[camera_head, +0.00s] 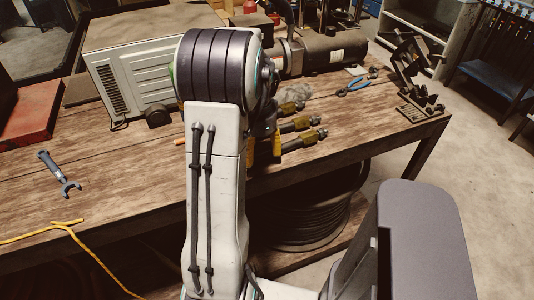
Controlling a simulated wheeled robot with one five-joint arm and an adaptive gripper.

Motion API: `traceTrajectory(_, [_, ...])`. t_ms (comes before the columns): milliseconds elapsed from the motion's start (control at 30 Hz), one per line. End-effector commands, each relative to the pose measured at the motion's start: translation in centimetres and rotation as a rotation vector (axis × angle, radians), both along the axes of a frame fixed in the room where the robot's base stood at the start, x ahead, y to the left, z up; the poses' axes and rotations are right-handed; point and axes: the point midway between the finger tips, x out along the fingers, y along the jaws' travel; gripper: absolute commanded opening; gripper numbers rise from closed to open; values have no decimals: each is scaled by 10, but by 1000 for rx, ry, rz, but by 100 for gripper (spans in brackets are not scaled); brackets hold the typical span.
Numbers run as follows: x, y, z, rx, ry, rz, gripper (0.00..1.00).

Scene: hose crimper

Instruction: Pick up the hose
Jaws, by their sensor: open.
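Several short brass-coloured pieces with dark ends (303,140) lie on the wooden workbench (120,165), just right of my arm. They may be hose ends or fittings; I cannot tell which, and their left ends are hidden behind my arm. A large coil of dark hose or cable (310,232) rests below the bench, partly covered by my arm. A thin yellow cord or hose (40,232) lies at the bench's front left and hangs over the edge. My arm rises through the middle of the view.
A white ribbed machine housing (135,85) and a dark cylindrical motor (335,52) stand at the back. A wrench (60,175) lies at left, blue-handled pliers (357,86) at right. A dark metal tool (420,85) stands at the right corner. The left-front bench top is mostly clear.

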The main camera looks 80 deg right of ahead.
Motion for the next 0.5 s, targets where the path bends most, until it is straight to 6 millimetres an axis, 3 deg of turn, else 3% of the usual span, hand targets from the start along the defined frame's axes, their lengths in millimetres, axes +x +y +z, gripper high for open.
traceTrajectory(200, [1, 0, -25, 3, 0, 1, 66])
traceTrajectory(500, [1, -1, -33, 0, 0, 1, 66])
